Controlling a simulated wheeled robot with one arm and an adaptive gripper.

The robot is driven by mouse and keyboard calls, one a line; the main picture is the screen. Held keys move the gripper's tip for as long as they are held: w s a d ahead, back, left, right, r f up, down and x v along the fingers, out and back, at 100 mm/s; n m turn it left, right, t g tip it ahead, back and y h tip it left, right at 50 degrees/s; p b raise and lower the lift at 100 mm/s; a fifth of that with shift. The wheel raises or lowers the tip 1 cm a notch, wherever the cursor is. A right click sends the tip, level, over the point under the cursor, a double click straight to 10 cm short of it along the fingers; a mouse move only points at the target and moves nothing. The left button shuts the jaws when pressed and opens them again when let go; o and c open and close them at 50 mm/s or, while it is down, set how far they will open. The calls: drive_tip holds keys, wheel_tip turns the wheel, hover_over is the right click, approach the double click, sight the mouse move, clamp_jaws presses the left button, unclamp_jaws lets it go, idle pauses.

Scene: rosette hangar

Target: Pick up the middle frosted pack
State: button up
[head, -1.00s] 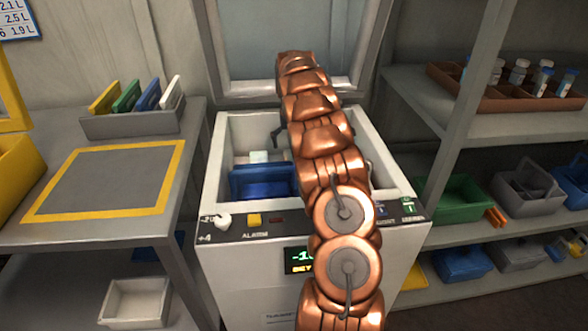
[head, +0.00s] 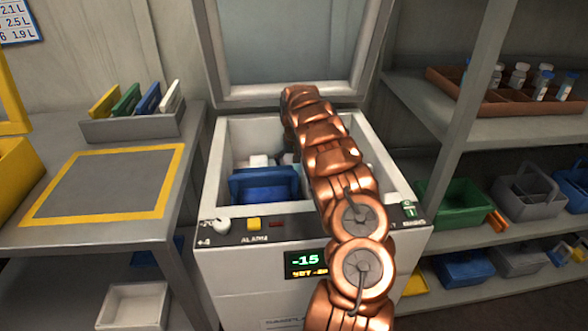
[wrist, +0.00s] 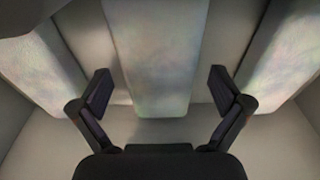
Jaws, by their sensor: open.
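In the wrist view three pale, frosted packs stand side by side. The middle frosted pack (wrist: 152,60) is in the centre, with the left pack (wrist: 40,75) and the right pack (wrist: 285,55) to its sides. My gripper (wrist: 158,90) is open, with one dark finger on each side of the middle pack's near end and a gap on both sides. In the head view my arm reaches down into the open chest freezer (head: 222,140) and hides the gripper. Small white pieces (head: 260,160) show inside it, partly hidden.
A blue bin (head: 265,183) sits inside the freezer at the front left. The freezer's raised lid (head: 290,50) stands behind. A table with a yellow-bordered mat (head: 105,185) is on the left, and shelves with bins (head: 460,205) are on the right.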

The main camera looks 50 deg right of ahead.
drive_tip(key=shift+f, duration=0.15)
drive_tip(key=c, duration=1.5)
wheel_tip(320, 180, up, 18)
drive_tip(key=shift+p, duration=0.6)
drive_tip(key=shift+s+a, duration=0.25)
drive_tip(key=shift+s, duration=0.1)
